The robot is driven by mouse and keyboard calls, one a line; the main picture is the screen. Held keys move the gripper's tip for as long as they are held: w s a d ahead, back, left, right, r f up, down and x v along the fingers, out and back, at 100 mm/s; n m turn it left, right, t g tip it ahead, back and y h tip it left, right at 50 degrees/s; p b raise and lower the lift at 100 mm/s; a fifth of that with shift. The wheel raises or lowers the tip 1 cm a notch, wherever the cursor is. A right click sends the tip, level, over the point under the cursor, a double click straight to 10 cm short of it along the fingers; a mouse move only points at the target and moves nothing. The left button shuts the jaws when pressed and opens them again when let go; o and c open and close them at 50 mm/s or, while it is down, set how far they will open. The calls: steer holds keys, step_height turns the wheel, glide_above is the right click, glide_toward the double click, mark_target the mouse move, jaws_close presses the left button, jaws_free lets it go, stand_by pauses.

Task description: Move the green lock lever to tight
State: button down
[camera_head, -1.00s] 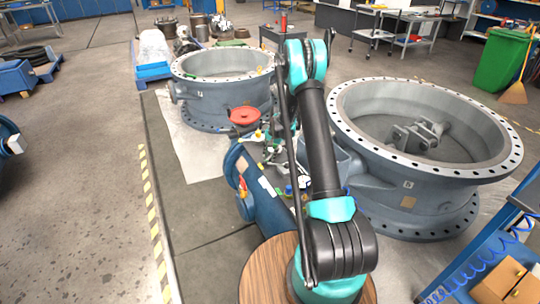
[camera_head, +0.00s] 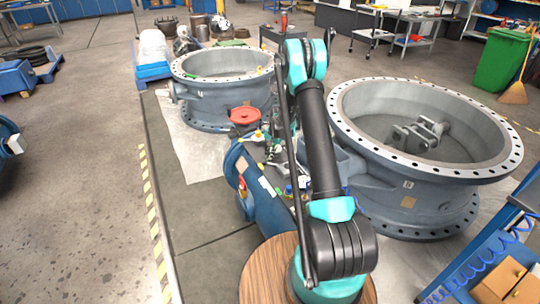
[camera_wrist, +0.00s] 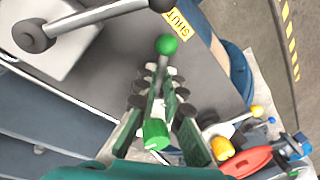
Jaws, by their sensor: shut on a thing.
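The green lock lever shows in the wrist view as a grey rod with a green ball knob (camera_wrist: 167,45) and a green cylindrical piece (camera_wrist: 155,135) nearer the camera. My gripper (camera_wrist: 160,78) has its green and black fingers on both sides of the rod, shut on the lever below the ball knob. In the head view my arm hides most of the gripper and the lever. No mark reading "tight" is legible in these frames.
In the wrist view, a grey lever with a dark hub (camera_wrist: 33,37) lies at upper left, near a yellow SHUT label (camera_wrist: 182,27). A yellow-knobbed lever (camera_wrist: 222,148) and a red part (camera_wrist: 250,161) crowd the lower right. Large flanged valve bodies (camera_head: 420,165) stand around my arm.

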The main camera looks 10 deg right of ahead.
steer(key=m, duration=0.1)
steer(key=w+a+m, duration=0.1)
steer(key=shift+a+m, duration=0.15)
steer(key=shift+m, duration=0.25)
steer(key=w+m, duration=0.1)
steer(key=m, duration=0.1)
steer(key=a+m+h, duration=0.1)
steer(key=shift+w+m+t, duration=0.3)
steer(key=shift+w+m, duration=0.05)
steer(key=shift+m, duration=0.05)
steer(key=shift+w+a+m+h, duration=0.15)
steer(key=shift+w+m, duration=0.2)
steer(key=shift+m, duration=0.25)
steer(key=shift+w+a+m+h, duration=0.15)
steer(key=shift+w+m, duration=0.15)
steer(key=shift+m, duration=0.3)
steer(key=shift+w+m, duration=0.75)
steer(key=shift+m, duration=0.65)
steer(key=shift+h, duration=0.3)
